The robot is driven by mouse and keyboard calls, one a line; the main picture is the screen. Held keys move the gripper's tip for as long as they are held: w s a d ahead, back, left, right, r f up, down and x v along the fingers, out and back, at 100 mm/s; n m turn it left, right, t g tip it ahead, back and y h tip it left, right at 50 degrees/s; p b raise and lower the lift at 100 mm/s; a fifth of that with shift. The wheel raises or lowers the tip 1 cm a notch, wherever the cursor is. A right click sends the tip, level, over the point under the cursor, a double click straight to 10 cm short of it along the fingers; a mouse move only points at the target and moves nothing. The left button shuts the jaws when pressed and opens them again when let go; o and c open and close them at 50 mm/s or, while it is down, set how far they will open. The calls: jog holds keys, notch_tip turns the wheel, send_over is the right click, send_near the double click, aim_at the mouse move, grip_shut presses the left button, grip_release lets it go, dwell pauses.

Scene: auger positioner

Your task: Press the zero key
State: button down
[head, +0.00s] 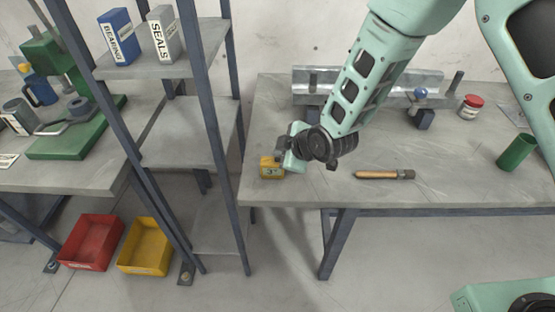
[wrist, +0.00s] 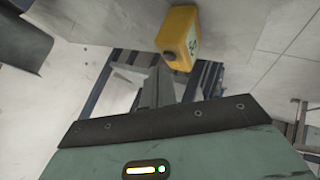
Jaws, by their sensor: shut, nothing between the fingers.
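A small yellow box-shaped device (head: 271,168) with a light display stands at the left front part of the right-hand workbench. It shows in the wrist view as a yellow block (wrist: 178,34) with a dark round knob or key on its near side and a pale display on its right side. My gripper (head: 284,153) is shut and empty, right at the device in the head view. In the wrist view the closed fingertips (wrist: 160,72) are just below and left of the dark knob. I cannot tell whether they touch it. No key marking is legible.
The workbench (head: 450,172) also holds a wooden-handled tool (head: 383,174), a green cylinder (head: 516,151), a red-lidded jar (head: 470,106) and a metal trough (head: 305,90). A shelf rack (head: 185,130) stands close left. Red (head: 90,243) and yellow bins (head: 146,246) are on the floor.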

jog(key=shift+f+b, duration=0.6)
jog(key=shift+f, duration=0.05)
dwell(1.2)
jog(key=shift+r+p, duration=0.55)
jog(key=shift+r, duration=0.5)
notch_tip(320, 180, up, 6)
jog(key=p, duration=0.3)
